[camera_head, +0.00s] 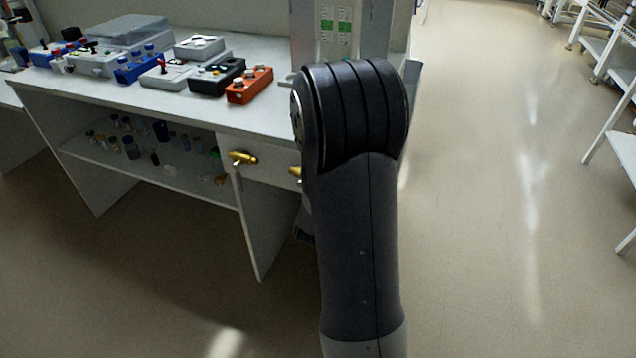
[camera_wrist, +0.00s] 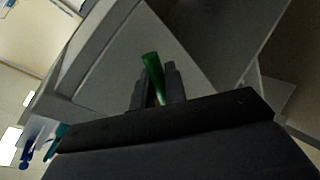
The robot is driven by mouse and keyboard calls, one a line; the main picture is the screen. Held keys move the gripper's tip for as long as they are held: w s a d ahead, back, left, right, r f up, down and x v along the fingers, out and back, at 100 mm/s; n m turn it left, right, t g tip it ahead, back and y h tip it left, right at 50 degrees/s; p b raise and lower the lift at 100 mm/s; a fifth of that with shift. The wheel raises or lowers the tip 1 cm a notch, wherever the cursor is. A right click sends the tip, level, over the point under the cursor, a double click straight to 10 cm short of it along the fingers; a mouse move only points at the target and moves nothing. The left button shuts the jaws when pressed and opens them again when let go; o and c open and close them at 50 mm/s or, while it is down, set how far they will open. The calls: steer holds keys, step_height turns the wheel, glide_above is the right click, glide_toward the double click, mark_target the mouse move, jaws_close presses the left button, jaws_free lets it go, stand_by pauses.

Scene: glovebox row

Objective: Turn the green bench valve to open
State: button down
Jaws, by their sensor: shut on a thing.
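In the wrist view, the green valve handle (camera_wrist: 152,68) stands between the two dark fingers of my gripper (camera_wrist: 157,88). The gripper is shut on it, and the handle's end sticks out past the fingertips. Behind it is the pale face of the bench. In the head view, my dark arm hides the gripper and the green handle. Two brass valve fittings are on the bench's front panel: one (camera_head: 243,157) in plain sight, the other (camera_head: 296,172) partly covered by my arm. I cannot tell the valve's position.
The white bench (camera_head: 75,82) carries several control boxes, among them an orange one (camera_head: 249,85) and a black one (camera_head: 217,77). Small bottles stand on the shelf below. Open floor (camera_head: 480,200) lies to the right, with white racks (camera_head: 610,75) at the far right.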

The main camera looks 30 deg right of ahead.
steer(key=p, duration=0.3)
steer(key=r+n+g+h+p, duration=0.1)
steer(key=p, duration=0.2)
steer(key=r+n+p, duration=0.1)
steer(key=p, duration=0.2)
steer(key=shift+s+d+r+g, duration=0.15)
steer(key=shift+s+r+g, duration=0.1)
steer(key=shift+g, duration=0.15)
steer(key=g+h+p, duration=0.1)
steer(key=p, duration=0.2)
steer(key=shift+r+n+p, duration=0.2)
steer(key=shift+n+p, duration=0.2)
steer(key=shift+p, duration=0.55)
steer(key=c, duration=1.5)
jaws_free()
steer(key=v, duration=1)
steer(key=shift+s+a+r+p, duration=0.1)
steer(key=shift+a+r+p, duration=0.05)
steer(key=shift+a+p, duration=0.15)
